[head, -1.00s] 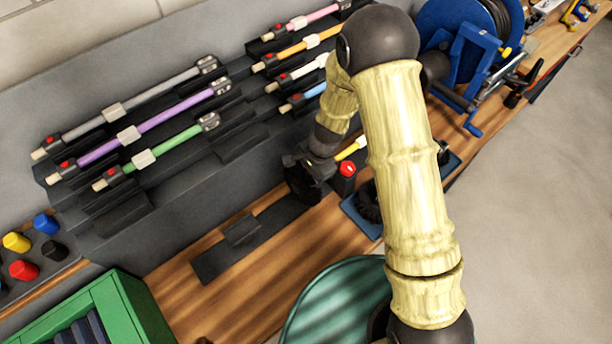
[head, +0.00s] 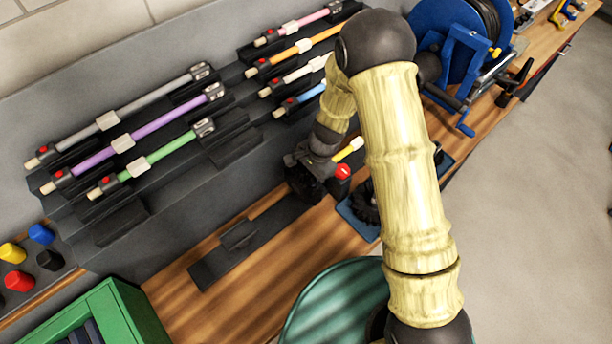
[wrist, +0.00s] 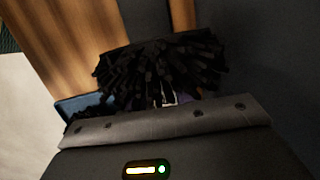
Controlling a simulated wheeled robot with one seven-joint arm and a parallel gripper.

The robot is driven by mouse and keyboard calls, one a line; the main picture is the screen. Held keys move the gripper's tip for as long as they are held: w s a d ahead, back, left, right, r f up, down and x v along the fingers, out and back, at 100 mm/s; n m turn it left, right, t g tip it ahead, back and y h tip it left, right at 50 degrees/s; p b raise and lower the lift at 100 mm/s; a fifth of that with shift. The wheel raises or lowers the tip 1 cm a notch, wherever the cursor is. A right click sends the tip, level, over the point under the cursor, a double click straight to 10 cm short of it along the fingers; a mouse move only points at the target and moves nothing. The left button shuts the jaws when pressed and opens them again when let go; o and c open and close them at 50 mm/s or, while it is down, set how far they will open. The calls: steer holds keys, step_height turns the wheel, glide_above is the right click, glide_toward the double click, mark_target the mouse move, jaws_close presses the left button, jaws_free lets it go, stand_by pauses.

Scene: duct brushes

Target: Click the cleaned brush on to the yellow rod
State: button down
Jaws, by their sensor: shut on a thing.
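My gripper (head: 300,168) is low over the bench in the head view, partly hidden by my arm. It is shut on a brush with black bristles (head: 306,186). In the wrist view the dark bristles (wrist: 160,68) fan out just beyond the gripper's edge; the brush's hub is mostly hidden. A short piece of the yellow rod (head: 348,149) with a pale section shows just right of the gripper; my arm hides the rest. The brush appears beside it, and I cannot tell whether they touch.
A red knob-like part (head: 343,171) is close right of the brush. A blue tray (head: 349,217) holds another dark bristled thing (head: 365,203). Several coloured rods, such as the green one (head: 165,152), lie on the grey rack. An empty black holder (head: 215,264) lies on the bench.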

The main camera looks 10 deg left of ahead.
steer(key=c, duration=1)
jaws_free()
steer(key=shift+r, duration=0.1)
steer(key=b+v, duration=0.1)
steer(key=v, duration=1.6)
steer(key=shift+d+r, duration=0.1)
steer(key=shift+r, duration=0.05)
